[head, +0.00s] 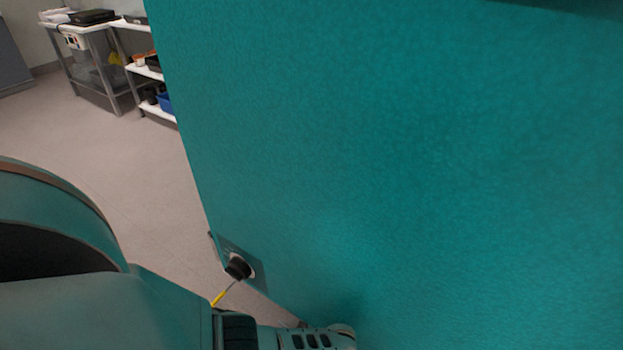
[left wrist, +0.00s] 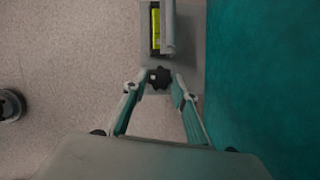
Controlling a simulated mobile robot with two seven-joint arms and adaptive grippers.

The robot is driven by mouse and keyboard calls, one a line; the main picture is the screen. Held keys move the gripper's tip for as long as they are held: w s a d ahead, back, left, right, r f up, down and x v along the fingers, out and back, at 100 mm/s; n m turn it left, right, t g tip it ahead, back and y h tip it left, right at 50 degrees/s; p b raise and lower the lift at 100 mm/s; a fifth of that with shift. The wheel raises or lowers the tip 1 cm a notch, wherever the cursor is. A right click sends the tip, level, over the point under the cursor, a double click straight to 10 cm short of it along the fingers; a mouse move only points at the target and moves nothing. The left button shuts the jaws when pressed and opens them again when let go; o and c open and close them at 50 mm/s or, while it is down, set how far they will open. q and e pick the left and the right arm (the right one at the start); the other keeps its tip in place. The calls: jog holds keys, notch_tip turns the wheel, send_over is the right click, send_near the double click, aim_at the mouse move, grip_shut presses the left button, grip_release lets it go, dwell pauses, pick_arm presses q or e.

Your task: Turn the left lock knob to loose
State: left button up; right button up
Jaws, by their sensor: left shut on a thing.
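The lock knob (left wrist: 158,76) is a small black lobed knob. In the left wrist view it sits between the fingertips of my left gripper (left wrist: 157,88), beside the lower end of a grey plate. My left gripper is shut on it, with one finger on either side. The knob's pointer or setting is too small to read. In the head view my left arm comes in at the bottom left; its grip on the knob cannot be made out there. My right gripper is in neither view.
A large teal panel (head: 400,150) fills most of the head view. At its lower left edge is a black round fitting (head: 238,267) with a thin yellow-tipped rod. A bench and shelves (head: 90,55) stand far left. Bare floor (head: 120,160) lies between.

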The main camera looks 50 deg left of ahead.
pick_arm(q)
jog(key=shift+s+d, duration=0.1)
jog(key=o, duration=0.8)
jog(key=shift+r, duration=0.15)
jog(key=shift+v, duration=3.6)
